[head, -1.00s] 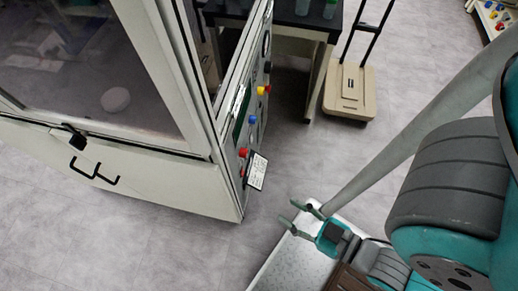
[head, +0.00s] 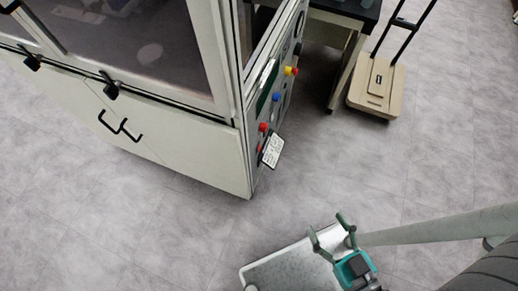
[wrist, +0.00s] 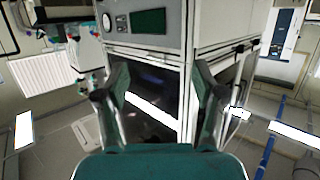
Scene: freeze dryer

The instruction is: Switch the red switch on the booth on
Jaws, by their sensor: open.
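The booth (head: 195,155) is a large pale cabinet with glass upper panels, at the upper left in the head view. Its narrow right side carries a control panel with a red switch (head: 263,127) near the front edge, just above a white label card (head: 272,150). Another small red part shows beside the card, partly hidden. My gripper (head: 328,226) is open and empty, below and to the right of the panel, clearly apart from it. In the wrist view the booth (wrist: 210,32) stands beyond the two open fingers; I cannot make out the red switch there.
A blue knob (head: 276,97) and a yellow knob (head: 288,70) with red beside it sit farther back on the panel. A dark table (head: 345,35) and a beige trolley (head: 376,88) stand behind. The grey floor (head: 330,165) between gripper and booth is clear.

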